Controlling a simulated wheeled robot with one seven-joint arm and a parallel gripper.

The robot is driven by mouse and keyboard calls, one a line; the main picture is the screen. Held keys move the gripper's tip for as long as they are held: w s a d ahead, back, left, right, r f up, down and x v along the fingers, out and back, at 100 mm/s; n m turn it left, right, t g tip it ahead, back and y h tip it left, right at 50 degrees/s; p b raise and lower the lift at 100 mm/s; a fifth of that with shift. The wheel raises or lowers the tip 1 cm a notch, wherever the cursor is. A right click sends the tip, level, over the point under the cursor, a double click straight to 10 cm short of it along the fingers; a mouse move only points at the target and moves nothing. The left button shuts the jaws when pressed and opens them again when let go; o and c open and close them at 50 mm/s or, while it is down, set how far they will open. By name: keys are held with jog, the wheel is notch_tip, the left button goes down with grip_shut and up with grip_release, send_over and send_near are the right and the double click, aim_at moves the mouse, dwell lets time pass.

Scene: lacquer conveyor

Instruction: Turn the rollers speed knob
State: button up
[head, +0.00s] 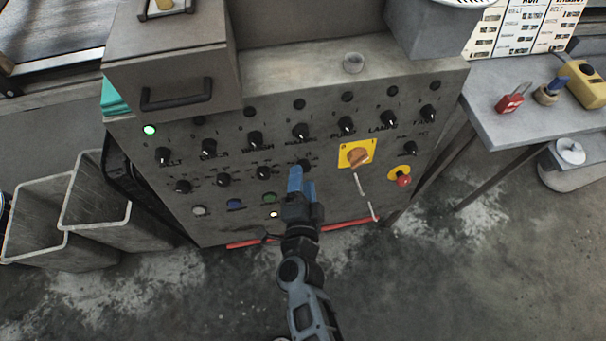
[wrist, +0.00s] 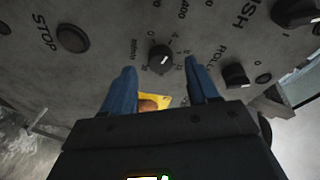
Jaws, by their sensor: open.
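The grey control panel (head: 330,205) carries two rows of black knobs. My gripper (head: 301,176), with blue fingers, is in front of the lower row, its fingertips by a lower-row knob (head: 305,164) that they partly cover. In the wrist view my gripper (wrist: 161,68) is open, with a black knob (wrist: 161,58) between and just beyond the fingertips. That knob has a white pointer and a number scale; its small label is unclear. Another black knob (wrist: 235,75), beside lettering that reads "ROLL", lies right of the fingers. I cannot tell whether the fingers touch any knob.
A yellow plate with an orange rotary switch (head: 359,156) and a red emergency button (head: 403,180) are right of my gripper. Push buttons (head: 234,204) line the lower panel. Bins (head: 100,215) stand left; a grey table (head: 530,120) stands right.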

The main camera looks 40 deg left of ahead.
jog(key=v, duration=0.5)
jog(key=shift+s+d+r, duration=0.1)
jog(key=shift+s+d, duration=0.1)
jog(key=shift+s, duration=0.1)
jog(key=s+d+r+n+t+h, duration=0.1)
jog(key=s+d+r+h, duration=0.15)
jog(key=d, duration=0.65)
jog(key=s+d+r+h, duration=0.15)
jog(key=s+d, duration=0.25)
jog(key=d, duration=0.4)
jog(key=s+d+r+n+t+h, duration=0.1)
jog(key=s+d+r, duration=0.25)
jog(key=d, duration=0.55)
jog(key=s+d+r+n+h, duration=0.1)
jog(key=s+d+r+h, duration=0.1)
jog(key=s+d+r, duration=0.3)
jog(key=s+d+r+n+h, duration=0.2)
jog(key=s+d+r, duration=0.4)
jog(key=r, duration=0.5)
jog(key=shift+s+d+r+h, duration=0.35)
jog(key=shift+d+h, duration=0.05)
jog(key=shift+d, duration=0.5)
